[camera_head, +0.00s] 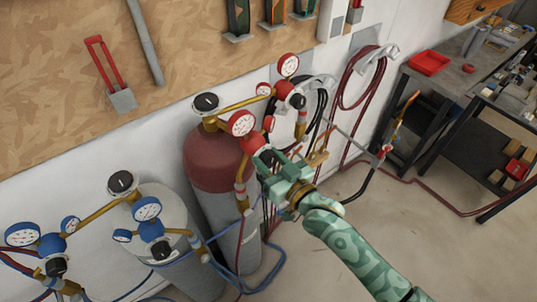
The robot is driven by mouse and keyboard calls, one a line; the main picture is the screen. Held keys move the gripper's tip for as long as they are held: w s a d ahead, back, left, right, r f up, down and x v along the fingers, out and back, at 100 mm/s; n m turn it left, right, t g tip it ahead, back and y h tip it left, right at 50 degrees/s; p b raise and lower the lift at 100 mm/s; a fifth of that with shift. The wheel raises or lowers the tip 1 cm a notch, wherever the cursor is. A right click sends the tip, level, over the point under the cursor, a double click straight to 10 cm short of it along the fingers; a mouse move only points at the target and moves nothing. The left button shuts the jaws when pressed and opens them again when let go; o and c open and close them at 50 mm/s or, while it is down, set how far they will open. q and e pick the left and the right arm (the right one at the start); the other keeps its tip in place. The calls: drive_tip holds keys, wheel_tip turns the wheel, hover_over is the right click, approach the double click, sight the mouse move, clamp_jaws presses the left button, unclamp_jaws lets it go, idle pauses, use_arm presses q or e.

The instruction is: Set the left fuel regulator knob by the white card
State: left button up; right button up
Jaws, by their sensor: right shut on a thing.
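The left fuel regulator (252,143) is red, with a white-faced gauge (242,123) and brass fittings, beside the dark red-topped cylinder (212,160). My right gripper (267,163), green-patterned, comes from the lower right and is shut at the front of this regulator. Its jaws are on the regulator's knob, which they mostly hide. A second red regulator (283,90), with a black knob (297,101), sits behind and to the right. I cannot clearly make out a white card or read the gauge. My left gripper is out of view.
A grey cylinder (165,215) with a blue regulator (153,231) stands at the left, with another blue regulator (52,243) farther left. Hoses hang on the wall and cross the floor. Benches (480,85) stand at the right; the floor between is mostly open.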

drive_tip(key=m+p, duration=0.2)
drive_tip(key=m, duration=0.2)
drive_tip(key=shift+r+m, duration=0.1)
drive_tip(key=shift+m, duration=0.2)
drive_tip(key=m+p, duration=0.1)
drive_tip(key=m, duration=0.3)
drive_tip(key=shift+m, duration=0.3)
drive_tip(key=m, duration=0.3)
drive_tip(key=shift+f+p, duration=0.2)
drive_tip(key=shift+p, duration=0.1)
drive_tip(key=shift+m, duration=1.8)
drive_tip(key=o, duration=1)
drive_tip(key=shift+d, duration=0.1)
